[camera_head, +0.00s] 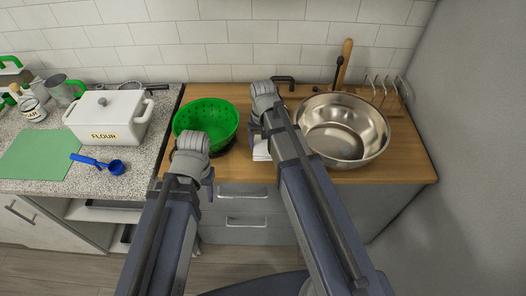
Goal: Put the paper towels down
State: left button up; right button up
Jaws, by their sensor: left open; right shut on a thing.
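The paper towels (261,152) show only as a small white part beside my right forearm, at the front of the wooden counter. The arm hides most of them. My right gripper (257,122) is over the counter between the green colander and the steel bowl. It is shut on the paper towels, though its fingertips are largely hidden. I cannot tell whether the towels touch the counter. My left gripper (208,186) is open, in front of the counter's front edge below the colander, with its fingers mostly hidden by its wrist.
A green colander (206,118) stands left of my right gripper, and a large steel bowl (343,130) stands right of it. A wooden rack (388,100) is behind the bowl. A white flour box (108,116) and blue measuring scoop (116,167) are on the stone counter (150,160).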

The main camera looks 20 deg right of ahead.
aim_at(263, 144)
jog(key=shift+f+b, duration=1.25)
jog(key=shift+f, duration=0.35)
jog(key=shift+f, duration=0.2)
jog(key=o, duration=1.1)
jog(key=shift+o, duration=0.2)
jog(key=shift+r, duration=0.1)
notch_tip(263, 144, up, 12)
jog(key=p, duration=1.2)
jog(key=shift+r, duration=0.15)
jog(key=s+a+n+h, duration=0.1)
jog(key=s+a+n, duration=0.6)
jog(key=s+a, duration=0.3)
jog(key=s, duration=0.4)
jog(key=shift+s+a, duration=0.15)
jog(key=shift+a, duration=0.1)
